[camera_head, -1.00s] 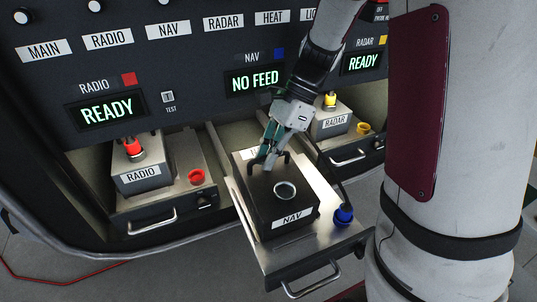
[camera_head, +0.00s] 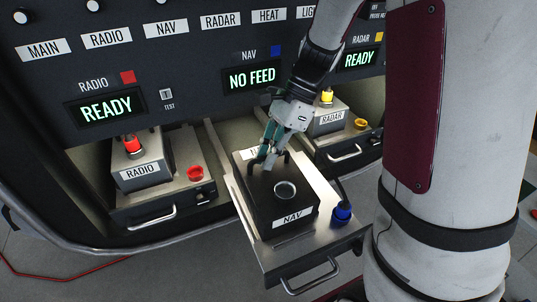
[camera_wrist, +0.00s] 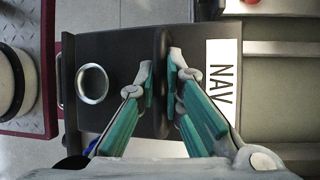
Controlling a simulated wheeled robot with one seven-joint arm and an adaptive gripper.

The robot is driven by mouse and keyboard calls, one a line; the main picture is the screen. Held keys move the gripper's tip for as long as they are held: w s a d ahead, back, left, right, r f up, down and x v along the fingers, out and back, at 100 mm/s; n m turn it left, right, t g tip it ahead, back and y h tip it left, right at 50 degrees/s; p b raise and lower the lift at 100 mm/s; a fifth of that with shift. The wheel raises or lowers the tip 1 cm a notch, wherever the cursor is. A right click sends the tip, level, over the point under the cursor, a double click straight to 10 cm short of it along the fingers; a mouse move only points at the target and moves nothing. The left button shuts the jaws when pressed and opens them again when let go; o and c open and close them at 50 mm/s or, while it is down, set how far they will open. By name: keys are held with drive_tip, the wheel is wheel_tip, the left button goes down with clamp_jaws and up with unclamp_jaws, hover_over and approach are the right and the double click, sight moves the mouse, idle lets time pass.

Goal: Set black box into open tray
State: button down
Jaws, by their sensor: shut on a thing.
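The black box (camera_head: 277,203) has a NAV label on its front and a round pale-rimmed socket on top. It is over the pulled-out open tray (camera_head: 333,243) under the NO FEED display. I cannot tell whether its underside touches the tray floor. My gripper (camera_head: 267,164) is shut on the black handle at the back of the box top. In the wrist view, my gripper (camera_wrist: 161,68) has a finger on each side of the handle, and the box's socket (camera_wrist: 92,83) is at left. A NAV label (camera_wrist: 222,88) lies at right, beyond the handle.
A blue plug (camera_head: 343,213) stands at the tray's right side, close to the box. The RADIO box (camera_head: 140,173) sits in a tray at left, the RADAR box (camera_head: 327,122) in one at right. The panel (camera_head: 180,60) rises behind.

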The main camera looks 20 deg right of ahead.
drive_tip(key=c, duration=1.6)
unclamp_jaws()
drive_tip(key=shift+c, duration=0.2)
drive_tip(key=v, duration=0.7)
drive_tip(key=shift+r, duration=0.25)
drive_tip(key=s+a+r+n+t+h, duration=0.1)
drive_tip(key=s+r+n+t+h, duration=0.2)
drive_tip(key=s+n, duration=0.4)
drive_tip(key=s+a+r+n+t+h, duration=0.2)
drive_tip(key=s+n, duration=0.5)
drive_tip(key=n, duration=0.4)
wheel_tip(320, 180, up, 3)
drive_tip(key=shift+s+a+f+t+h, duration=0.25)
drive_tip(key=shift+t+h, duration=0.25)
drive_tip(key=shift+t, duration=0.4)
